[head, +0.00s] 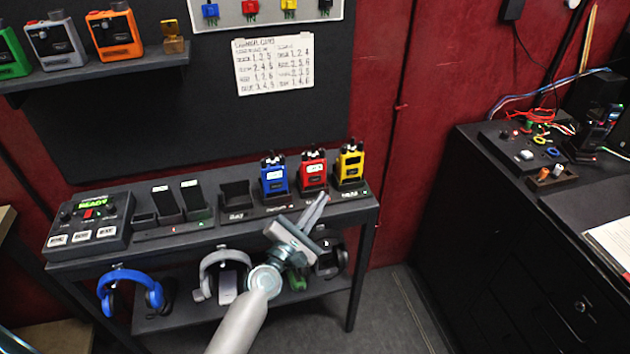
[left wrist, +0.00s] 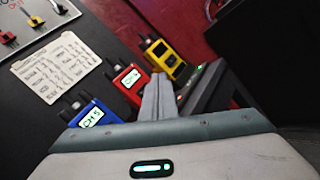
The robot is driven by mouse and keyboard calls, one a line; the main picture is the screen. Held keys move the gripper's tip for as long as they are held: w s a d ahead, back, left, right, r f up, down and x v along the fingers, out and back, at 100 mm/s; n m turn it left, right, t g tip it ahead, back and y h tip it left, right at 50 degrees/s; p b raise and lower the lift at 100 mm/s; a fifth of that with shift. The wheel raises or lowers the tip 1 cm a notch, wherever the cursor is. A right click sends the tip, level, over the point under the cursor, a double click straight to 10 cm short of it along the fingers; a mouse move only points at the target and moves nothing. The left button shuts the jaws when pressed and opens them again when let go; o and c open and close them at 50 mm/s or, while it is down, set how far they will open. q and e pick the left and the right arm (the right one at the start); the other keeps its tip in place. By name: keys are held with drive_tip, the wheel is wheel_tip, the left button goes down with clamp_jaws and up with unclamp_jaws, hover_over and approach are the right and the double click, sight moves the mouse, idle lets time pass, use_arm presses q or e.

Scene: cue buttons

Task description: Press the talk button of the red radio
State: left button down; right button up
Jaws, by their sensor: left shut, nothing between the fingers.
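The red radio (head: 313,172) stands upright in the charging dock on the dark shelf table, between the blue radio (head: 273,176) and the yellow radio (head: 349,165). The red radio also shows in the left wrist view (left wrist: 130,80), partly hidden by my fingers at its lower right. Its talk button cannot be made out. My left gripper (head: 322,200) is shut and empty, in front of and just below the red radio in the head view. I cannot tell whether it touches anything. In the left wrist view its fingers (left wrist: 158,98) point towards the gap between the red and yellow radios. My right gripper is not in view.
A control box (head: 90,225) with a green display sits at the table's left end. Blue headphones (head: 130,290) and grey headphones (head: 222,270) hang below. An upper shelf (head: 100,70) holds more radios. A black cabinet (head: 480,200) stands at the right, with floor between.

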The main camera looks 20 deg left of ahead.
sight(320, 178)
use_arm(q)
drive_tip(key=shift+w+a+b, duration=0.15)
drive_tip(key=shift+w+a, duration=0.4)
drive_tip(key=shift+w, duration=0.25)
drive_tip(key=shift+w+a+b, duration=0.15)
drive_tip(key=shift+w+a, duration=0.35)
drive_tip(key=shift+w, duration=0.3)
idle(0.6)
drive_tip(key=shift+w+a, duration=0.1)
drive_tip(key=shift+w, duration=0.05)
idle(0.3)
drive_tip(key=shift+w+a, duration=0.1)
drive_tip(key=shift+w, duration=0.05)
idle(0.4)
drive_tip(key=shift+w+a, duration=0.35)
drive_tip(key=shift+w, duration=0.1)
idle(0.9)
idle(0.6)
